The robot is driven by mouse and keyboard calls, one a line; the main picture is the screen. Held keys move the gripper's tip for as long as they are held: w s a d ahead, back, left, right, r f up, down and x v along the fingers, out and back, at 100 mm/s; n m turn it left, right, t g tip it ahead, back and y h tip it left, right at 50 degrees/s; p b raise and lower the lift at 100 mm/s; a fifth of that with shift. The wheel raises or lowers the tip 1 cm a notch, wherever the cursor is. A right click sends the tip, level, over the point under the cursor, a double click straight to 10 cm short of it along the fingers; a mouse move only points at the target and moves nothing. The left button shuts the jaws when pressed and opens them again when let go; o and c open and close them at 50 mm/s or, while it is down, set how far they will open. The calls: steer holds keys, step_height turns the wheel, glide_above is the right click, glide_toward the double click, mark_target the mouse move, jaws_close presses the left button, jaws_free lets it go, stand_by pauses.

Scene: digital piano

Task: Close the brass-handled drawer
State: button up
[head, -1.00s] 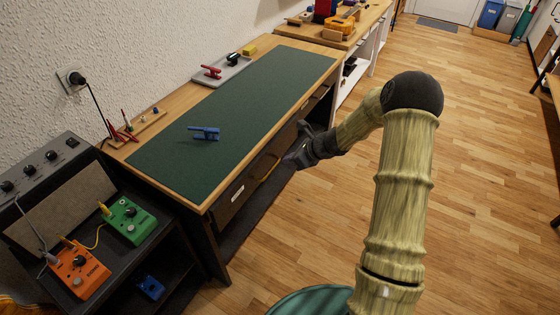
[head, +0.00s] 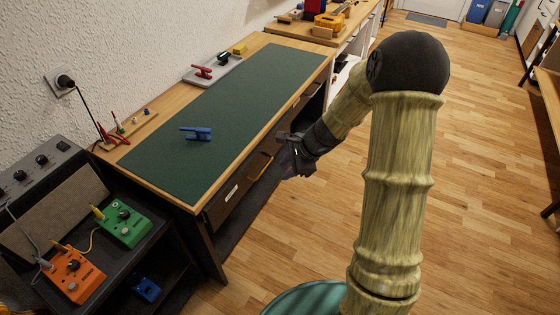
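The drawer with the brass handle (head: 261,167) sits under the front edge of the workbench. Its dark brown front (head: 222,208) carries a white label (head: 231,192). How far it stands out from the bench is hard to tell from this high angle. My gripper (head: 283,151) is in front of the bench, just right of the brass handle in the picture. It looks apart from the handle, and I see nothing held. Its fingers are dark and small, so their opening is unclear.
The workbench has a green mat (head: 245,100) with a blue clamp (head: 197,133) on it. A grey tray (head: 228,72) holds a red clamp. A dark pedal stand (head: 100,255) is at the lower left. The wooden floor to the right is clear.

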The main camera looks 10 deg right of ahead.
steer(key=s+d+r+n+h, duration=0.1)
steer(key=s+r+n, duration=0.3)
steer(key=s+n, duration=0.5)
steer(key=s+d+r+n+h, duration=0.1)
steer(key=s+r+n+h, duration=0.3)
steer(key=s+n, duration=0.4)
steer(key=shift+s+d+n+g, duration=0.3)
steer(key=shift+s+n, duration=0.1)
steer(key=shift+s, duration=0.5)
steer(key=shift+a, duration=0.1)
